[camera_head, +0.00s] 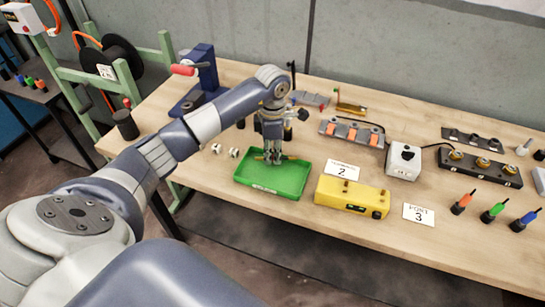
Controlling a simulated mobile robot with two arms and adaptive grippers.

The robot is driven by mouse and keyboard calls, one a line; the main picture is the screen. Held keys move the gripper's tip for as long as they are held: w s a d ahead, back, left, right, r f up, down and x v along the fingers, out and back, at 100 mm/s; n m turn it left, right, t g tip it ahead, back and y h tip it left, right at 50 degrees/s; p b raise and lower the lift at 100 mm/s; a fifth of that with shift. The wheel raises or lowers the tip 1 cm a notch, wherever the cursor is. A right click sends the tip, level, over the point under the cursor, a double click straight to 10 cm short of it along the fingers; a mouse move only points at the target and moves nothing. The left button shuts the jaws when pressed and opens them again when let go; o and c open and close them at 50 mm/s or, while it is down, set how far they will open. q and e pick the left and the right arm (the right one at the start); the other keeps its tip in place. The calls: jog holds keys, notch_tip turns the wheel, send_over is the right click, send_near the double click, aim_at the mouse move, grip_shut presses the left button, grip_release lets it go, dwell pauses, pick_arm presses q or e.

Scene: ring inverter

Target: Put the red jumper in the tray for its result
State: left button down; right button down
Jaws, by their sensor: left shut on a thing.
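My left gripper (268,157) reaches down over the green tray (290,185), near its back wall. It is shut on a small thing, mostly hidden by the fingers. Only thin orange-yellow bits show at the fingertips, so I take it to be the red jumper but cannot make out its colour or shape. I cannot tell whether it touches the tray floor. The visible part of the tray floor is empty, and a small white label sits on its front wall. My right gripper is not in view.
A yellow box (350,197) stands close right of the tray, with a card marked 2 (342,170) behind it and a card marked 3 (419,215) beyond. Two white cubes (234,152) lie left of the tray. A blue vise-like stand (201,80) is behind my arm. Coloured plugs (493,212) stand at right.

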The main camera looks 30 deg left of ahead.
pick_arm(q)
notch_tip(320, 180, down, 2)
jog(key=shift+f, duration=0.4)
jog(key=c, duration=1.8)
grip_release()
jog(key=shift+c, duration=0.2)
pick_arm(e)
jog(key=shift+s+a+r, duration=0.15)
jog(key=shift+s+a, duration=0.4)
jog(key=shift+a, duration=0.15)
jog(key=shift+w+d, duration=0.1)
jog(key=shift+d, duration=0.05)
